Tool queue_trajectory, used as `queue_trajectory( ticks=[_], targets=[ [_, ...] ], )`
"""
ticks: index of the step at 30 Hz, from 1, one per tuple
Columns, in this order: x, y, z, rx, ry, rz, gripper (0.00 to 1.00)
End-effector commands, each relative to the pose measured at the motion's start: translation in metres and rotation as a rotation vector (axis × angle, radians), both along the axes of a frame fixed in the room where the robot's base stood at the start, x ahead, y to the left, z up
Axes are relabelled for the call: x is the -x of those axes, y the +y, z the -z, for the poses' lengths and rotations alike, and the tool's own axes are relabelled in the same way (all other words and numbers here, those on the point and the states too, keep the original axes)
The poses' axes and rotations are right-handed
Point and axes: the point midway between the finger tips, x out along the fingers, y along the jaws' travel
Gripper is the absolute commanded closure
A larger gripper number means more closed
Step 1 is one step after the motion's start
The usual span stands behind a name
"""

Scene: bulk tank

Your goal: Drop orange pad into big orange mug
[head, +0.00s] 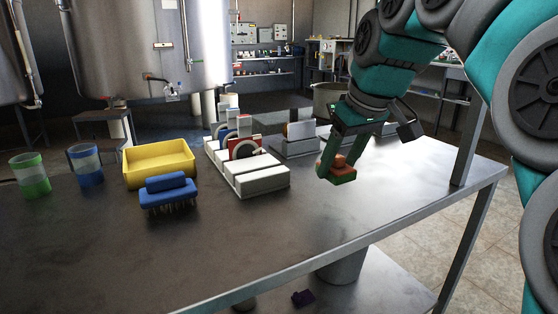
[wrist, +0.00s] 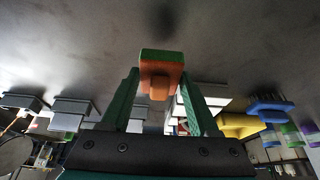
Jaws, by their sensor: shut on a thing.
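My gripper (head: 336,168) is shut on the orange pad (head: 342,171), which has an orange body and a green layer. It holds the pad above the right part of the dark metal table (head: 250,238). In the wrist view the pad (wrist: 161,66) sits between the two green fingers of my gripper (wrist: 160,77), with its green layer away from the palm. I cannot make out a big orange mug in either view.
A blue brush (head: 168,195) lies before a yellow bin (head: 160,165). A green cup (head: 30,175) and a blue cup (head: 86,166) stand at the left. White holders (head: 255,180) and a grey holder (head: 298,145) stand mid-table. The table's front is clear.

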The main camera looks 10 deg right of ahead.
Motion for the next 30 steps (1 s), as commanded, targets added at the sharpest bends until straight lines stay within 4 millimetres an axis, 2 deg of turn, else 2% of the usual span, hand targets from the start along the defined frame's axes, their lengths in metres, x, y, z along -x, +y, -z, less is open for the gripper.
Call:
queue_trajectory(
  ticks=[12, 21, 25, 30],
  targets=[
    [-0.077, -0.003, 0.008, -0.001, 0.003, -0.001, 0.94],
    [-0.128, -0.007, 0.012, 0.000, 0.003, 0.000, 0.94],
    [-0.144, -0.008, 0.014, 0.000, 0.002, 0.000, 0.94],
    [-0.153, -0.008, 0.015, 0.000, 0.002, 0.000, 0.94]
  ],
)
